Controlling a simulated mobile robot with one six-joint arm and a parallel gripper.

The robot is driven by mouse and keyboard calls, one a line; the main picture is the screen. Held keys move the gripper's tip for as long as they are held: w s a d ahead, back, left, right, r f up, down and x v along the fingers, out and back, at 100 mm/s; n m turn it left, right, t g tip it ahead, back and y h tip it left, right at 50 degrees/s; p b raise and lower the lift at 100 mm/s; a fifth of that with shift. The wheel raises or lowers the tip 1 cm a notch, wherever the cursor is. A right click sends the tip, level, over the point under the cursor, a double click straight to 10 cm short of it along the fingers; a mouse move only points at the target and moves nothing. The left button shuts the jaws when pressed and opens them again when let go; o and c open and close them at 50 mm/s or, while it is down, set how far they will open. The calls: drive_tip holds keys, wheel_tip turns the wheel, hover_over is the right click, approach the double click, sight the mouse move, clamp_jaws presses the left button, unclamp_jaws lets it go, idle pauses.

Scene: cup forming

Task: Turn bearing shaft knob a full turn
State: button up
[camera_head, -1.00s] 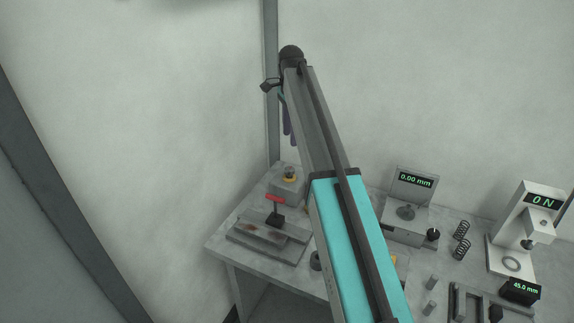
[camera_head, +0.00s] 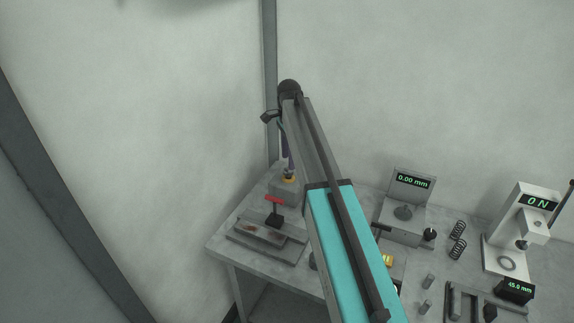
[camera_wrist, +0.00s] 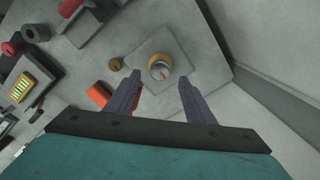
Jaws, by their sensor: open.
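The bearing shaft knob (camera_wrist: 160,67) shows in the wrist view as a round silver top with a red mark inside a yellow ring. It is on a grey square block (camera_wrist: 186,54). In the head view the knob (camera_head: 289,178) is on the block at the table's back left corner. My gripper (camera_wrist: 160,77) is open, its two purple fingers spread to either side of the knob in the picture. In the head view the gripper (camera_head: 288,162) is above the knob. I cannot tell the exact gap, and no contact shows.
A red-handled clamp (camera_head: 274,210) on a stepped grey plate stands in front of the block. A gauge reading 0.00 mm (camera_head: 410,181) and a white press (camera_head: 524,215) stand to the right. A wall post (camera_head: 270,80) rises behind the table corner.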

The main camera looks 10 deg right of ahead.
sight(288, 170)
drive_tip(key=shift+f+p, duration=0.45)
drive_tip(key=shift+f, duration=1.85)
drive_tip(key=c, duration=1.1)
